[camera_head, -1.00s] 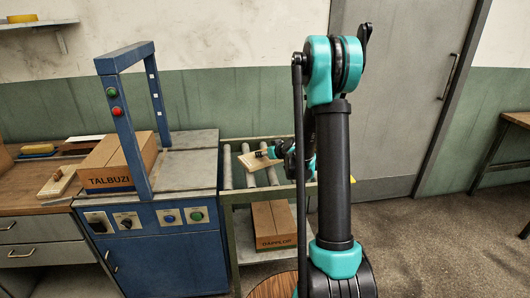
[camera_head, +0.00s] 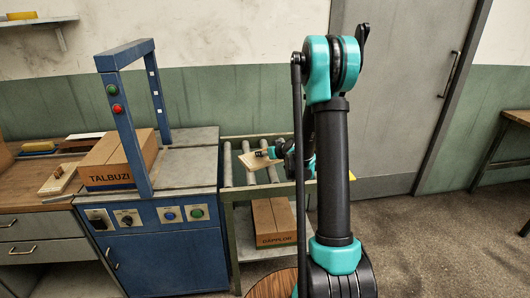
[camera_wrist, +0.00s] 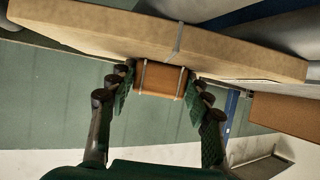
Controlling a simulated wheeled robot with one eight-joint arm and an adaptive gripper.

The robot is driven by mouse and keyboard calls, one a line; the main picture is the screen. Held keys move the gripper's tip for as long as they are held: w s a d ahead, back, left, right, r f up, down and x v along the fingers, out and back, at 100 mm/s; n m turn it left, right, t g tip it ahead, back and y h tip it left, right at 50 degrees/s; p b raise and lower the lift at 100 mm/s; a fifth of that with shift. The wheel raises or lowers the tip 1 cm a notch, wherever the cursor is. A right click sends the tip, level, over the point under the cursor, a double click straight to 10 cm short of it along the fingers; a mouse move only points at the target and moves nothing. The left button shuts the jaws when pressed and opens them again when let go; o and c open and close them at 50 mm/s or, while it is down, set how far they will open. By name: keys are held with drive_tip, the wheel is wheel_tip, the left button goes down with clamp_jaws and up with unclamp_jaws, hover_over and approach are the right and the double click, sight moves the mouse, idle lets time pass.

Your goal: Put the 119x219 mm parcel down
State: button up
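The parcel (camera_head: 259,161) is a flat tan slab held above the roller table (camera_head: 231,196) in the head view. In the wrist view the parcel (camera_wrist: 200,42) spans the top of the picture, with a brown grip block (camera_wrist: 160,80) on its near side, crossed by pale straps. My gripper (camera_wrist: 158,84) has its two dark fingers on either side of this block and is shut on it. In the head view my gripper (camera_head: 272,153) is small and partly hidden by my arm. I cannot tell whether the parcel's underside touches the rollers.
A blue machine (camera_head: 165,258) with an upright frame stands left of the rollers, bearing a TALBUZI box (camera_head: 107,178). Another carton (camera_head: 274,240) sits on the shelf under the rollers. The left bench (camera_head: 20,203) holds a board with a handle (camera_head: 60,179). Rollers (camera_head: 227,165) show bare left of the parcel.

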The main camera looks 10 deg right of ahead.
drive_tip(key=o, duration=0.3)
drive_tip(key=shift+o, duration=0.2)
drive_tip(key=v, duration=1.2)
